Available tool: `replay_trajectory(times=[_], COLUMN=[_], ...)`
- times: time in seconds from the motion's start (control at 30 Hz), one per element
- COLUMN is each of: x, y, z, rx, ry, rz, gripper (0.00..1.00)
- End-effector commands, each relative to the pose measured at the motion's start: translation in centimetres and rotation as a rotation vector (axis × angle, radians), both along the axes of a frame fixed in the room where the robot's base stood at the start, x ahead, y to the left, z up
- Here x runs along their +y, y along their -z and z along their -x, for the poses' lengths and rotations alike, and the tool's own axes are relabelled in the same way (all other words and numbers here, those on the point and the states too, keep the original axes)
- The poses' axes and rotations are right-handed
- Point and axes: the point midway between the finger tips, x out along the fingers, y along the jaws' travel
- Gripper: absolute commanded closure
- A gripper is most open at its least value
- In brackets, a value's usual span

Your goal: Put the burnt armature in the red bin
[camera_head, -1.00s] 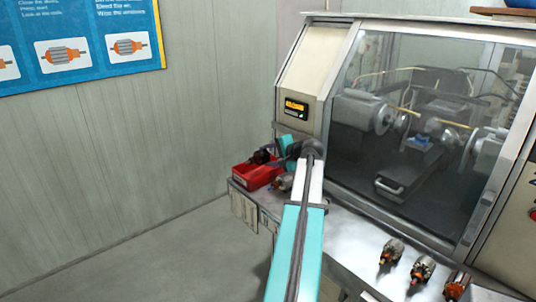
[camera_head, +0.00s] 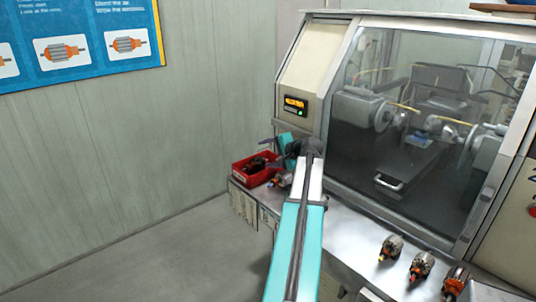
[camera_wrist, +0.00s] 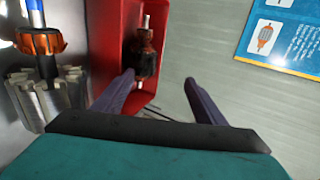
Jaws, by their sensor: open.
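The red bin (camera_head: 252,180) stands at the left end of the metal bench, and its red wall (camera_wrist: 103,45) fills the middle left of the wrist view. A dark, blackened armature (camera_head: 258,164) lies inside it; in the wrist view this armature (camera_wrist: 146,55) has a pale shaft and lies beyond my left finger. My gripper (camera_wrist: 159,78) is open, with nothing between its fingers. In the head view my gripper (camera_head: 272,148) is above the bin, partly hidden by my own wrist.
Several armatures (camera_head: 421,265) are at the bench's front right. The glazed winding machine (camera_head: 420,120) rises behind the bench. A poster (camera_head: 80,45) hangs on the wall.

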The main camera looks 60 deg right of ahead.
Motion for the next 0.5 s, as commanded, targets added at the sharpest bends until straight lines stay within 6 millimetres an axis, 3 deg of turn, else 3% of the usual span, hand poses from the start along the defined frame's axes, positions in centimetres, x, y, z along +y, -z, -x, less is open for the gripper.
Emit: replay_trajectory(times=[0.27,0.5], x=[0.3,1.2], y=[-0.1,-1.4], z=[0.8,3.3], rx=[0.003,0.001], ry=[0.0,0.001], rz=[-0.001,0.002], gripper=[0.32,0.32])
